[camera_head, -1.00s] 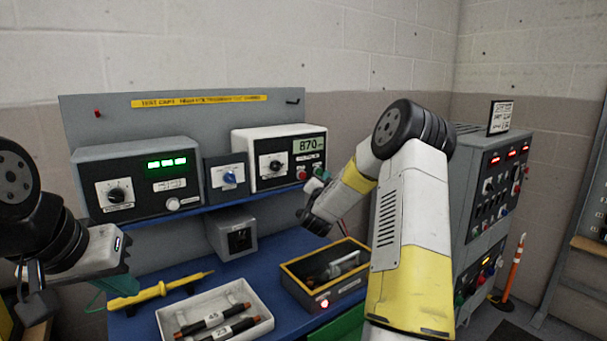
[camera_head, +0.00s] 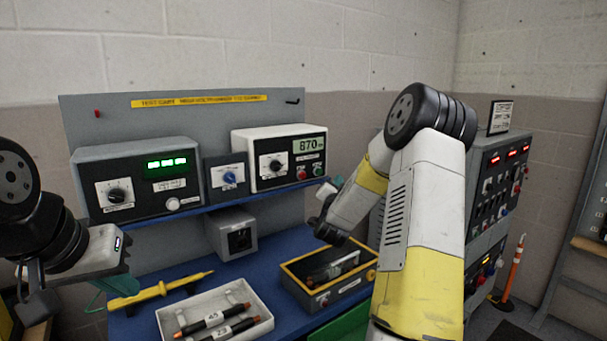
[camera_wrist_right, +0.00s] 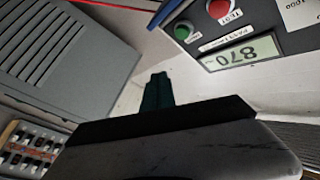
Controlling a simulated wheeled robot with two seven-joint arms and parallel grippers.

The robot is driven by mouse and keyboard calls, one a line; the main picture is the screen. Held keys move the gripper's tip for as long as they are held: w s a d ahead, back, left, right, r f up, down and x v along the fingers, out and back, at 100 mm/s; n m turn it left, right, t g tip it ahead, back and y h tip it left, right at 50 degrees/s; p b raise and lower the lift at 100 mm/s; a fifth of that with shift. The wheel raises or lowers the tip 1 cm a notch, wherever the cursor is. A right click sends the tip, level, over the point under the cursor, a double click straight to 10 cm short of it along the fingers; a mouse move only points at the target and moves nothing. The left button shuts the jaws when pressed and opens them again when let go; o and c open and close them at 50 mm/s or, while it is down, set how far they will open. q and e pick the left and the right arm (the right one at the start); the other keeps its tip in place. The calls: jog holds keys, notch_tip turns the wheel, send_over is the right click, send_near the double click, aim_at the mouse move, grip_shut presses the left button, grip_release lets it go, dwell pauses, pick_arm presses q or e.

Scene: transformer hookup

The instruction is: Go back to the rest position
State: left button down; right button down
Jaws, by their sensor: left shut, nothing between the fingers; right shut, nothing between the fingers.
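My right arm comes up from the lower right in the head view, bends at a black elbow and reaches down toward the bench.
The meter (camera_head: 262,150) reading 870 stands on the shelf. A grey control cabinet (camera_head: 487,160) stands right, behind my right arm.

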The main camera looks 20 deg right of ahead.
jog(key=s+a+r+n+g+y, duration=0.2)
jog(key=s+a+r+n+y, duration=0.15)
jog(key=a, duration=0.45)
jog(key=s+a+r+n+g+y, duration=0.1)
jog(key=s+a+r+n+y, duration=0.1)
jog(key=s+a+n+y, duration=0.45)
jog(key=s+a+f+n+g, duration=0.1)
jog(key=s+a+g, duration=0.1)
jog(key=s, duration=0.7)
jog(key=s+a+f+n+g, duration=0.1)
jog(key=s+a+g, duration=0.2)
jog(key=s, duration=0.7)
jog(key=s+a+f+n+g, duration=0.1)
jog(key=s+a+g, duration=0.1)
jog(key=s, duration=0.7)
jog(key=shift+s+a+f+g+y, duration=0.2)
jog(key=shift+a+f+g+y, duration=0.15)
jog(key=shift+g, duration=0.35)
jog(key=shift+d, duration=0.1)
